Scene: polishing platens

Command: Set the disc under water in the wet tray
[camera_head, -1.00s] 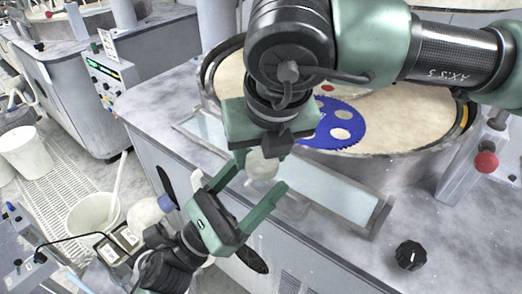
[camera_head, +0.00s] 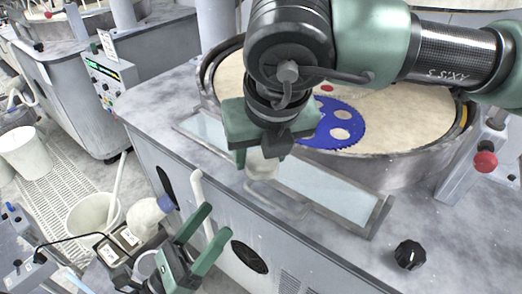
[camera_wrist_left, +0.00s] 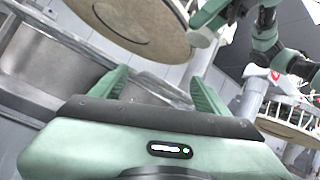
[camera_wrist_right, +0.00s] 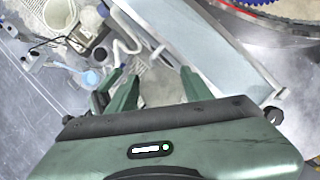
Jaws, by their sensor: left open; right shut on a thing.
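My right gripper (camera_head: 265,152) is shut on a pale, whitish rounded disc (camera_head: 262,167), mostly covered by the gripper in the head view. A pale shape also shows between the fingers in the right wrist view (camera_wrist_right: 160,88). The disc is above the near side of the wet tray (camera_head: 382,214), a long, shallow metal-rimmed tray with pale bluish water, whose middle is partly hidden by the arm. The tray also shows in the right wrist view (camera_wrist_right: 262,92). I cannot tell whether the disc touches the water. My left gripper (camera_head: 217,222) is open and empty, low in front of the bench.
A round platen (camera_head: 405,118) with a blue toothed carrier (camera_head: 335,125) stands behind the tray. A black knob (camera_head: 410,255) and a red button (camera_head: 485,160) are at the right.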

